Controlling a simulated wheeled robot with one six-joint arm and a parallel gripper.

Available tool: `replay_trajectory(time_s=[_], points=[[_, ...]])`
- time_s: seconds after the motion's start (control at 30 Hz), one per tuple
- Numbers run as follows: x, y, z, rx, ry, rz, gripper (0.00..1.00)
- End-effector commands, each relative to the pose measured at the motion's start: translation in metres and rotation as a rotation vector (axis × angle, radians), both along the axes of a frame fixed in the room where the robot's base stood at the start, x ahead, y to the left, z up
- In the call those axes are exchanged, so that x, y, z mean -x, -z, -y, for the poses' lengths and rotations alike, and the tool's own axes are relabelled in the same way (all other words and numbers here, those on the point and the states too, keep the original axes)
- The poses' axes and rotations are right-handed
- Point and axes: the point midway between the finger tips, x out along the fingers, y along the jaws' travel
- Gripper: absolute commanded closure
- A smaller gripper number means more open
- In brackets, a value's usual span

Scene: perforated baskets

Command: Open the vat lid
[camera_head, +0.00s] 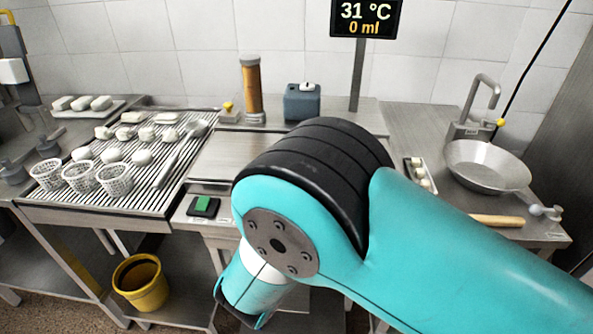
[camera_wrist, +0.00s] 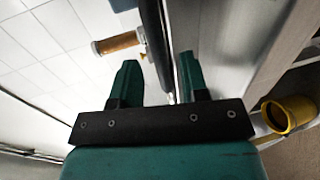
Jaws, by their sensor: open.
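A flat metal cover (camera_head: 232,152), which looks like the vat lid, lies level in the middle of the counter in the head view. My arm hides its right part. In the wrist view my gripper (camera_wrist: 158,62) is open with nothing clamped. A dark bar with a bright edge (camera_wrist: 154,38) runs beyond and between the two fingers. I cannot tell whether it is the lid's edge or handle, or whether a finger touches it. In the head view my arm hides the fingertips.
Left stands a slatted draining table (camera_head: 60,212) with perforated baskets (camera_head: 115,180) and white pieces. Behind the cover stand an amber cylinder (camera_head: 252,90) and a blue-grey box (camera_head: 302,104). A yellow bucket (camera_head: 140,284) is below. A metal bowl (camera_head: 487,168) is at right.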

Motion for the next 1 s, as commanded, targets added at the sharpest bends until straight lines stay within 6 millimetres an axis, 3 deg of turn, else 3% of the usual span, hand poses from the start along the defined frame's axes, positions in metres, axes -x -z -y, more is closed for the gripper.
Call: replay_trajectory(time_s=[0.2, 0.57, 0.6, 0.77, 1.0], points=[[-0.028, 0.005, 0.000, -0.001, 0.001, 0.000, 0.59], [-0.034, 0.007, 0.000, 0.000, 0.000, 0.000, 0.59], [-0.034, 0.007, 0.000, 0.000, 0.000, 0.000, 0.61], [-0.033, 0.007, 0.000, 0.000, 0.000, -0.001, 0.98], [-0.033, 0.005, 0.000, 0.000, 0.000, -0.003, 1.00]])
